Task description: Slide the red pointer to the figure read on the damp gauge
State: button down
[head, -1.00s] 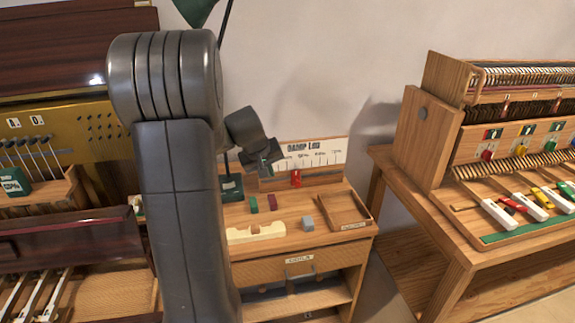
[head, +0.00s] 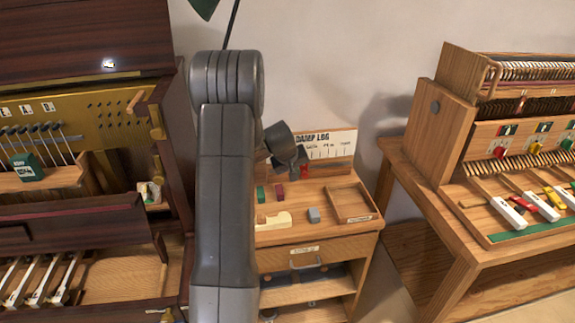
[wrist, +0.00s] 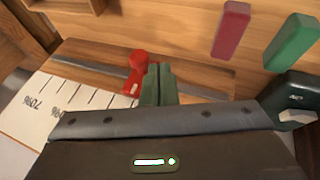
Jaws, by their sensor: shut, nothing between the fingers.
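The red pointer (wrist: 138,66) sits on a slotted wooden rail beside the printed scale (wrist: 38,110) in the wrist view. It also shows in the head view (head: 304,171), below the DAMP LOG board (head: 328,143). My gripper (wrist: 157,82) is shut and empty; its green fingertips are right beside the pointer, at its right in the wrist view. I cannot tell whether they touch. A green box with a percent label (head: 27,166), possibly the damp gauge, is too small to read surely.
A red block (wrist: 231,28), a green block (wrist: 292,42) and a dark green labelled box (wrist: 290,104) stand near my gripper. A keyboard bench (head: 470,215) stands at right.

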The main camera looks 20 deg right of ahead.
jog(key=shift+d+f, duration=0.3)
jog(key=shift+d, duration=0.3)
jog(key=s+d+p, duration=0.1)
jog(key=d, duration=0.2)
jog(key=s+d+p, duration=0.1)
jog(key=d, duration=0.3)
jog(key=d+p, duration=0.2)
jog(key=d, duration=0.2)
jog(key=shift+s+r, duration=0.1)
jog(key=shift+s, duration=0.3)
jog(key=shift+d, duration=0.35)
jog(key=shift+a, duration=0.1)
